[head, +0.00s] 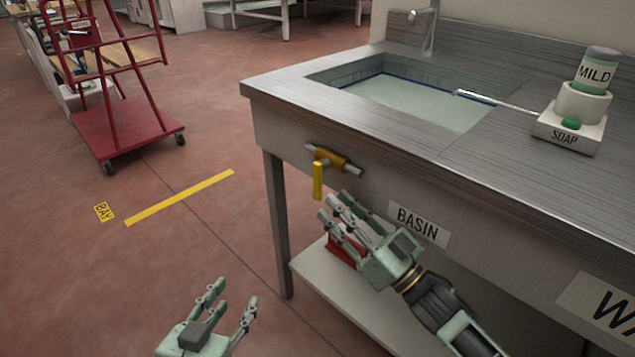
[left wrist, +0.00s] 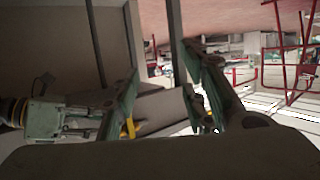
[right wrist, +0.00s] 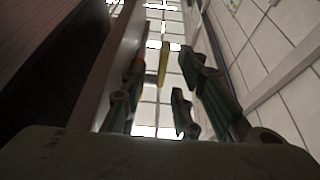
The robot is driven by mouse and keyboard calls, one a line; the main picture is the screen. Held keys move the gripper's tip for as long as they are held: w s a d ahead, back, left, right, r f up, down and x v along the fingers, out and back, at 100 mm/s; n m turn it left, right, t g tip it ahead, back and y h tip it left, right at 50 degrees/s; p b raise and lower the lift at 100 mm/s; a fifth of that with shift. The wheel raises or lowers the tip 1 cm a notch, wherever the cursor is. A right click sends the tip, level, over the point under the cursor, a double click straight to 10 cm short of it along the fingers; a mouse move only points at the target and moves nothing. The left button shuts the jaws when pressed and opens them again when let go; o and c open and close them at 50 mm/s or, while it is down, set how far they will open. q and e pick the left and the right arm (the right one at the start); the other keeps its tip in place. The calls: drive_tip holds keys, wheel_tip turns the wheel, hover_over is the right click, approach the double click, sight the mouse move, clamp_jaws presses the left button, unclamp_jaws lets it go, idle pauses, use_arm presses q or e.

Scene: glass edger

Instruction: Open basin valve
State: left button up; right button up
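The basin valve (head: 333,160) is a brass-coloured fitting on the front panel of the sink, left of the BASIN label (head: 417,224). Its yellow lever (head: 317,181) hangs straight down. My right gripper (head: 335,207) is open just below and right of the lever, apart from it in the head view. In the right wrist view the lever (right wrist: 163,64) shows ahead, between the spread fingers (right wrist: 158,85). My left gripper (head: 235,294) is open and empty, low in front of the sink. A yellow piece (left wrist: 130,128), probably the lever, shows in the left wrist view.
The steel sink (head: 285,88) holds a water-filled basin (head: 415,103). A soap dispenser (head: 568,133) stands on its right. A red object (head: 343,250) sits on the lower shelf (head: 335,296). A red cart (head: 125,125) stands back left. The floor between is clear.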

sight(321, 187)
drive_tip(key=x, duration=0.3)
drive_tip(key=b+x, duration=0.1)
drive_tip(key=x, duration=0.2)
drive_tip(key=shift+s+a+r, duration=0.1)
drive_tip(key=shift+s+r, duration=0.1)
drive_tip(key=shift+r, duration=0.05)
drive_tip(key=shift+w+a+r, duration=0.2)
drive_tip(key=shift+w+a, duration=0.05)
drive_tip(key=shift+a, duration=0.05)
use_arm(q)
drive_tip(key=r+t, duration=0.2)
drive_tip(key=r, duration=0.1)
drive_tip(key=w+d+r+t+h, duration=0.1)
drive_tip(key=r, duration=0.1)
drive_tip(key=shift+r, duration=0.25)
use_arm(e)
drive_tip(key=shift+c, duration=0.3)
clamp_jaws()
